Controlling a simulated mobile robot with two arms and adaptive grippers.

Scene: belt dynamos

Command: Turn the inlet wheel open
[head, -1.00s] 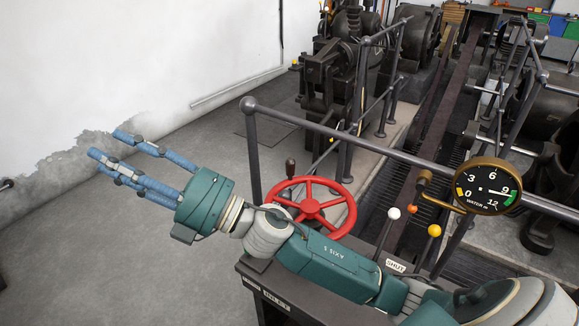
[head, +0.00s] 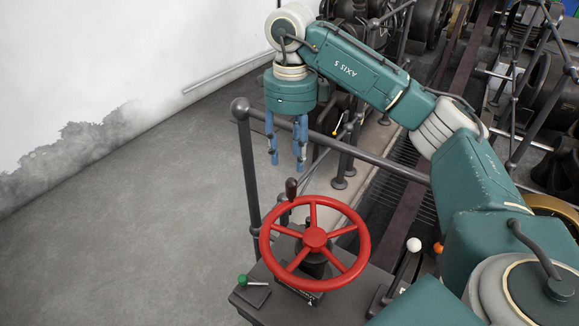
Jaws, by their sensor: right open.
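The red inlet wheel (head: 315,238) lies nearly flat on top of a dark stand (head: 322,300) in the lower middle of the head view. It has several spokes and a dark upright handle knob (head: 291,189) at its far left rim. My right gripper (head: 287,163) hangs with its blue fingers pointing down, above and beyond the wheel's far side in the picture. Its fingers are apart, with nothing between them. It does not appear to touch the wheel or the knob. My left gripper is not in view.
A dark handrail (head: 390,166) with a round-topped post (head: 241,110) stands behind the wheel. A green-knobbed lever (head: 243,280) is left of the wheel; white-knobbed (head: 414,244) and orange-knobbed (head: 438,248) levers are right. Open grey floor lies left.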

